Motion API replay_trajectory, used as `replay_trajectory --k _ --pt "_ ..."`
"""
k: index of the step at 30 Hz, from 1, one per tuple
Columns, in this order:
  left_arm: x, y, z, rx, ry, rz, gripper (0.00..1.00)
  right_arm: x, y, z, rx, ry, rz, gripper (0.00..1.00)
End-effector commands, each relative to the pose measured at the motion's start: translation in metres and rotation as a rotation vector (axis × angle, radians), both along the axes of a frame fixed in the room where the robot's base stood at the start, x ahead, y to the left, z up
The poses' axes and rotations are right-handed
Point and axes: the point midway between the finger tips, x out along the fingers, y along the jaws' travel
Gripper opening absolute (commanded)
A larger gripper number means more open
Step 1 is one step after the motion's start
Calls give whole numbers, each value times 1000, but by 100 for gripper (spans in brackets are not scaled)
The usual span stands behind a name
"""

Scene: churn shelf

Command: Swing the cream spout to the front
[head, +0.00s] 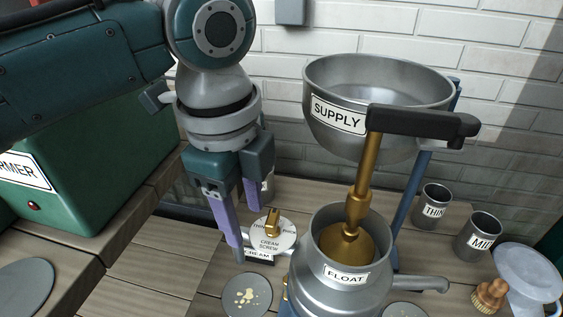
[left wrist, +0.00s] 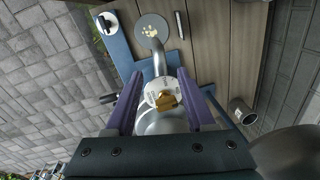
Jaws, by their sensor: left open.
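My left gripper (head: 240,218) is open and points down, with its two purple fingers apart. In the head view it is just left of the white cream screw disc (head: 287,238), which has a brass knob (head: 272,223). In the left wrist view the disc and brass knob (left wrist: 166,101) appear between the fingers of the gripper (left wrist: 163,95). I cannot tell whether the fingers touch anything. A grey curved spout (left wrist: 157,58), seemingly the cream spout, runs from the disc area toward a spattered round plate (left wrist: 152,27). In the head view it is mostly hidden. My right gripper is not in view.
The supply bowl (head: 400,82) and the float can (head: 335,292) stand close on the right, with a black bar (head: 425,122) on a brass stem. Another spout (head: 425,284) points right. Two cups (head: 432,205) stand farther right. A green box (head: 100,150) is on the left.

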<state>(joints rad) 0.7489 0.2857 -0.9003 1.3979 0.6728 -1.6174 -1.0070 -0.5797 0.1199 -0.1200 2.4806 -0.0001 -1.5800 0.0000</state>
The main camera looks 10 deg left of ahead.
Motion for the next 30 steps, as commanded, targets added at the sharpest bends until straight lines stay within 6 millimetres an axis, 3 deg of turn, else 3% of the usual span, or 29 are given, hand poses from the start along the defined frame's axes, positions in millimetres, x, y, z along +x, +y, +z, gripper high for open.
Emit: replay_trajectory --k 1,6,17,30 --pt "0 0 -13 2 3 0 55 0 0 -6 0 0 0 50" --pt "3 -1 -32 0 0 1 55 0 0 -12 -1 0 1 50" --pt "4 -1 -38 0 -2 0 55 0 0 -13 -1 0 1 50" --pt "4 -1 -37 0 -2 0 6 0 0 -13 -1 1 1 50"
